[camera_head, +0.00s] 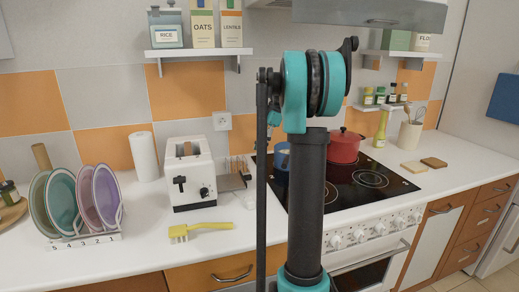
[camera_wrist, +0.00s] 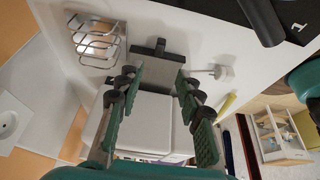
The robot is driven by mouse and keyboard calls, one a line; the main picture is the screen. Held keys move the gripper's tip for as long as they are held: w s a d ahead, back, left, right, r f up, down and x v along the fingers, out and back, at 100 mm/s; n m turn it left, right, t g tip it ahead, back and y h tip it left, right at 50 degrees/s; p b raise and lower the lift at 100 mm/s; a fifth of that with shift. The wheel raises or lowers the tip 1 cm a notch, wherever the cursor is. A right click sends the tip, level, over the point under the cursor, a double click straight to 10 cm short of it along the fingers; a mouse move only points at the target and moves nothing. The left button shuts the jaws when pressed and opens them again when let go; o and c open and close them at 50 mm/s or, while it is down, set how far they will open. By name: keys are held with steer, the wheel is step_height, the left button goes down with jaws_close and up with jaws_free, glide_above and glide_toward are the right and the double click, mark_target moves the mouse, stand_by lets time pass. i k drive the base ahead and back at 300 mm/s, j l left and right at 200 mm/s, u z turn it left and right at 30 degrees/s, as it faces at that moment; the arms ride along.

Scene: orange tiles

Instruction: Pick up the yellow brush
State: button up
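The yellow brush (camera_head: 201,230) lies on the white counter in front of the white toaster (camera_head: 190,178), near the counter's front edge. Its bristle head is at the left and its handle points right. In the wrist view, a yellow strip that looks like the brush handle (camera_wrist: 226,103) shows just right of the right finger; the rest is hidden. My gripper (camera_wrist: 158,75) is open and empty, with its two green-padded fingers wide apart above the toaster area. It is apart from the brush. In the head view my gripper is hidden behind my arm.
A plate rack (camera_head: 85,236) stands left of the brush, and a paper roll (camera_head: 144,157) behind. The stove (camera_head: 372,180) with a red pot (camera_head: 344,146) is right. A wire basket (camera_wrist: 94,42) is near my fingers. Counter around the brush is clear.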

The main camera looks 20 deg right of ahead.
mark_target(182, 230)
steer(key=k, duration=1)
